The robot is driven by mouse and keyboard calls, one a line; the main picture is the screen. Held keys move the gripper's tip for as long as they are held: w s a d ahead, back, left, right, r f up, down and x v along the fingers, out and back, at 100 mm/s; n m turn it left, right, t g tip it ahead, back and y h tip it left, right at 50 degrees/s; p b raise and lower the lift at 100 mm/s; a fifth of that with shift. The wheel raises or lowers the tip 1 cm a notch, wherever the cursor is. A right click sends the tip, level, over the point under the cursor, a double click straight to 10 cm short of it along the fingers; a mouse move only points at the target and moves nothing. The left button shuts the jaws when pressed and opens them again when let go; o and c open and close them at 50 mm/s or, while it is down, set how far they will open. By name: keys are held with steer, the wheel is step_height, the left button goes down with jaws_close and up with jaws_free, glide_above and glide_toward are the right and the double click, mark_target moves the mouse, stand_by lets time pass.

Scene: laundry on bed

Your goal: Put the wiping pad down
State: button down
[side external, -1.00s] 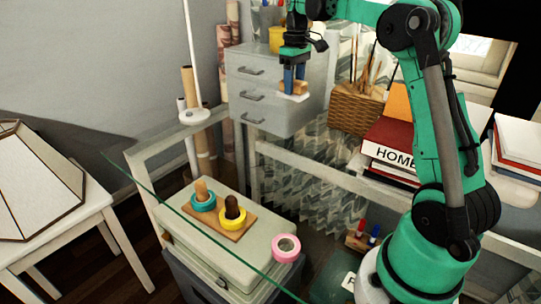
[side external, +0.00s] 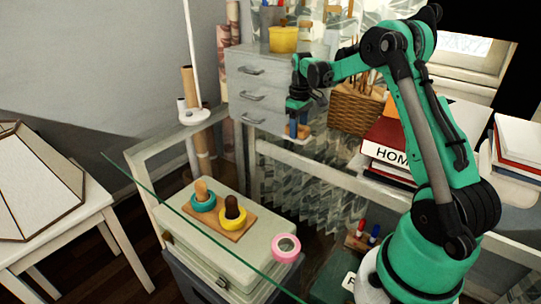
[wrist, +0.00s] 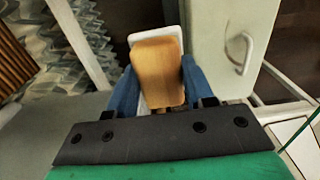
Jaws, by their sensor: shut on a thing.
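The wiping pad (wrist: 157,72) has a tan wooden-looking block on top and a white base that shows at its far edge in the wrist view. My gripper (wrist: 158,92) is shut on the block, with a blue finger on each side. In the side view my gripper (side external: 297,124) is in the air in front of the grey drawer unit, pointing down. The pad (side external: 298,133) shows there as a small pale and tan shape between the fingers, partly hidden by them.
The grey drawer unit (side external: 262,93) stands just behind my gripper, with a wicker basket (side external: 352,108) and red book (side external: 393,137) to the right. A pale box (side external: 235,258) holds a wooden board with rings.

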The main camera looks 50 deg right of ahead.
mark_target(297, 154)
steer(key=shift+f, duration=2.25)
steer(key=shift+f, duration=0.2)
steer(key=shift+c, duration=1.7)
jaws_free()
step_height(297, 154, up, 12)
steer(key=shift+f, duration=0.1)
steer(key=shift+a+r, duration=0.15)
steer(key=shift+r, duration=0.15)
steer(key=s+a+r+t+h, duration=0.1)
steer(key=a+r+t, duration=0.1)
steer(key=a, duration=0.5)
steer(key=s+a+r+t, duration=0.1)
steer(key=a+r, duration=0.1)
steer(key=a, duration=0.5)
steer(key=s+a+f+t+y, duration=0.1)
steer(key=s+a+f+t, duration=0.2)
steer(key=s+a, duration=0.3)
steer(key=a+t, duration=0.1)
steer(key=a, duration=0.3)
steer(key=shift+s+a+f, duration=0.15)
steer(key=shift+s+f, duration=0.15)
steer(key=shift+s, duration=0.05)
